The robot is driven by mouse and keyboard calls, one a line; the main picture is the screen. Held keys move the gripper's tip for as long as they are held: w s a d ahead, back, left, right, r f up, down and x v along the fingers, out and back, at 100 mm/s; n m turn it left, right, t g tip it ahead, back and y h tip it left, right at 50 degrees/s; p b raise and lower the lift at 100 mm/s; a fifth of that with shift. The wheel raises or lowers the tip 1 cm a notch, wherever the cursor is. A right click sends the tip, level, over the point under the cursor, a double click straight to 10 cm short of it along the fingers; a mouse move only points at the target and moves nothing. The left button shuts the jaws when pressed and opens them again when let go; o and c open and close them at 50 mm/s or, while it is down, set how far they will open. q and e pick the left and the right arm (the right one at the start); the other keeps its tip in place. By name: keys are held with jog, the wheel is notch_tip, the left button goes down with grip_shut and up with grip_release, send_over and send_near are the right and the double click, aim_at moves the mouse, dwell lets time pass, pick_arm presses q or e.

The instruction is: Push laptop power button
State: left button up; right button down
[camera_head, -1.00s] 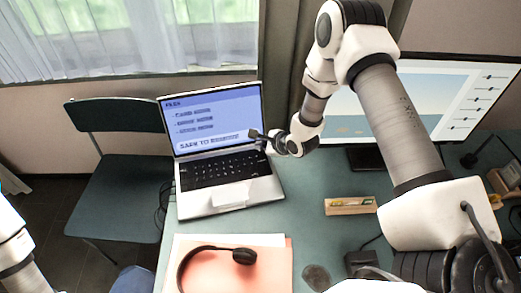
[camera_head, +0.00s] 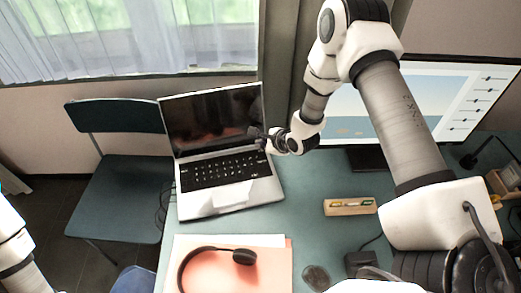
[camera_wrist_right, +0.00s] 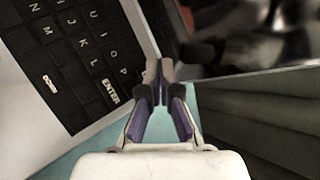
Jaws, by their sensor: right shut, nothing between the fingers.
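The laptop (camera_head: 225,203) stands open on the table with its screen (camera_head: 213,116) dark. Its black keyboard (camera_head: 225,170) shows in the head view, and the keyboard's right part (camera_wrist_right: 70,55) shows in the right wrist view with the ENTER key near the fingers. My right gripper (camera_head: 258,137) is at the laptop's right side, near the hinge corner. In the wrist view my right gripper (camera_wrist_right: 158,72) is shut and empty, its tips over the laptop's edge by the screen's base. The power button is hidden or cannot be made out. My left gripper is out of view.
A headset (camera_head: 243,257) lies on papers (camera_head: 270,275) in front of the laptop. A wooden holder (camera_head: 350,206), a mouse (camera_head: 316,277) and a large monitor (camera_head: 430,105) are to the right. A chair (camera_head: 118,200) stands at the left.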

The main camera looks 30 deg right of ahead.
aim_at(262, 152)
jog(key=shift+r+p, duration=1.75)
jog(key=shift+r, duration=1.2)
